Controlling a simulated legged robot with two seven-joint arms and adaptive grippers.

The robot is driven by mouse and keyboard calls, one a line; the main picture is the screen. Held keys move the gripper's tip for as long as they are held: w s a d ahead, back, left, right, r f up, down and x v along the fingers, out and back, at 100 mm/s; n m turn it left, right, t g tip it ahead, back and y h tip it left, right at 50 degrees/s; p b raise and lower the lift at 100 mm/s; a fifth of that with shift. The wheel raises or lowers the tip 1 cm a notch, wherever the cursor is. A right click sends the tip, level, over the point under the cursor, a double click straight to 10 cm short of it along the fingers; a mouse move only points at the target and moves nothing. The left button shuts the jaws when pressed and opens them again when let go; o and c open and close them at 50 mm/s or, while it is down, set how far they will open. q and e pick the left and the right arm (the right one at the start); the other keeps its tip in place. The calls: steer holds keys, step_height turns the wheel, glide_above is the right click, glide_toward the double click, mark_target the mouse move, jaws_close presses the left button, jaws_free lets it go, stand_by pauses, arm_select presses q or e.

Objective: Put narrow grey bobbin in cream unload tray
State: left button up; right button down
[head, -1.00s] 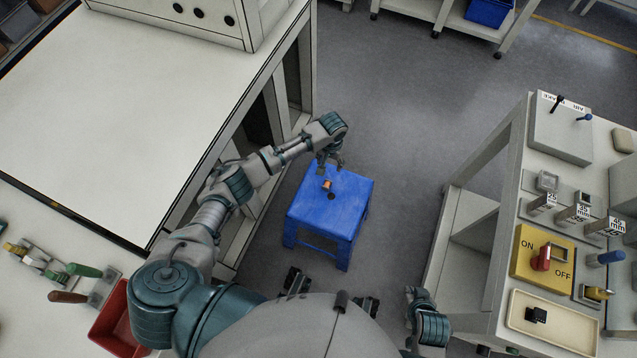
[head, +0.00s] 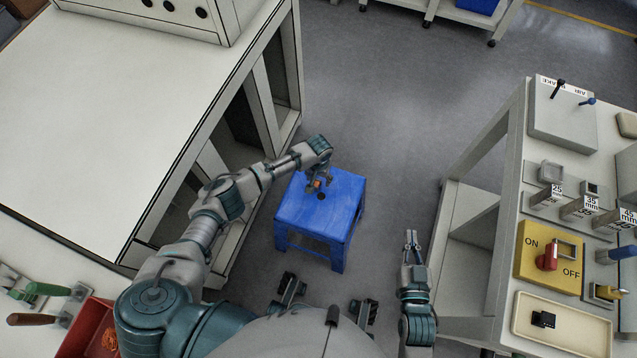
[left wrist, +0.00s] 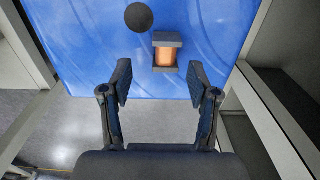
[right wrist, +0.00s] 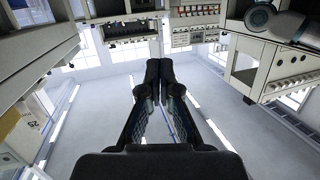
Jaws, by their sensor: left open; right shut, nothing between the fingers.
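The bobbin (left wrist: 166,51), with grey end flanges and a copper-orange middle, sits on the blue stool (head: 338,215). It also shows small in the head view (head: 317,184). My left gripper (left wrist: 160,82) is open, with the bobbin just beyond its fingertips, right of centre, not between them. In the head view, my left gripper (head: 319,178) hangs over the stool's top, close to the bobbin. The cream tray (head: 535,338) lies on the right-hand bench and holds a small black block (head: 543,319). My right gripper (head: 411,240) is shut and empty, left of that bench.
A dark round spot (left wrist: 138,17) marks the stool top beside the bobbin. A yellow ON/OFF switch plate (head: 548,250) and several labelled blocks stand on the bench behind the tray. A red bin (head: 78,330) is at the lower left. Open floor separates stool and bench.

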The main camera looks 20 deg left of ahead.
mark_target(316, 182)
arm_select(q)
steer(key=f, duration=0.1)
steer(key=f+b, duration=0.1)
steer(key=f, duration=0.1)
steer(key=shift+a, duration=0.55)
steer(key=shift+d, duration=0.35)
steer(key=c, duration=1)
steer(key=shift+c, duration=0.6)
arm_select(e)
steer(key=r, duration=0.1)
steer(key=r+t, duration=0.1)
steer(key=w+r+t, duration=0.1)
steer(key=shift+a+y, duration=0.3)
steer(key=shift+a, duration=0.1)
